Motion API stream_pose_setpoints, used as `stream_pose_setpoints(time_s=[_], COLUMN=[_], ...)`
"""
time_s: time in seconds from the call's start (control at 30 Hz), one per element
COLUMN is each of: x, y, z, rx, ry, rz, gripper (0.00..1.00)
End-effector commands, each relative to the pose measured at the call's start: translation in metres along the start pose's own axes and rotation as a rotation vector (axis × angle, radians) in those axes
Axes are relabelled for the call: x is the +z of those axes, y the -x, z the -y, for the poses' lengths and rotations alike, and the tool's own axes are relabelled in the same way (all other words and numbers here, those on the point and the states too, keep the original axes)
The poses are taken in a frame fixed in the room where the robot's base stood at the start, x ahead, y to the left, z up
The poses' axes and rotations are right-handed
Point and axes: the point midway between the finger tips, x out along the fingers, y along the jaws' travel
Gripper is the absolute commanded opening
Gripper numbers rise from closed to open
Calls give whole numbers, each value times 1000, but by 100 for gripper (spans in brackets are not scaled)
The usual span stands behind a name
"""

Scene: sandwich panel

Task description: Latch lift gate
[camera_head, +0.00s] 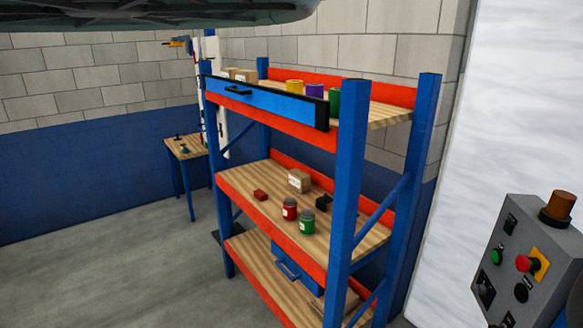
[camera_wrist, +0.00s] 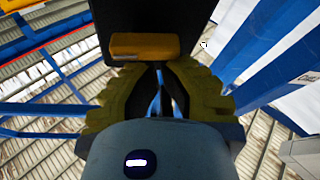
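The lift gate (camera_head: 280,103) is a long blue panel with black end and edge trim across the front of the shelving rack's top level in the head view. A small black handle (camera_head: 238,91) is on its left part. I cannot tell whether its latch is engaged. My gripper (camera_wrist: 160,72) shows only in the wrist view, with yellow and black fingers. The fingers lean close together around a narrow gap. A black piece with a yellow block (camera_wrist: 144,46) covers the area by the tips, so I cannot tell how far they are open.
The blue and orange rack (camera_head: 345,190) holds jars and boxes. A grey control box (camera_head: 525,262) with buttons stands at the right. A small wooden table (camera_head: 187,147) is at the back left. The floor (camera_head: 110,240) at the left is clear.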

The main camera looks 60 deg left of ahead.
Motion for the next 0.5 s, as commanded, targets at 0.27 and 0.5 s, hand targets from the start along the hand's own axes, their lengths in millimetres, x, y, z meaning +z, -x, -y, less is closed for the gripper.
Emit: stream_pose_setpoints(time_s=[0.27, 0.5], x=[4, 8], y=[-1, 1], z=[4, 10], rx=[-40, -88], ry=[130, 260], rz=[-1, -4], gripper=[0, 0])
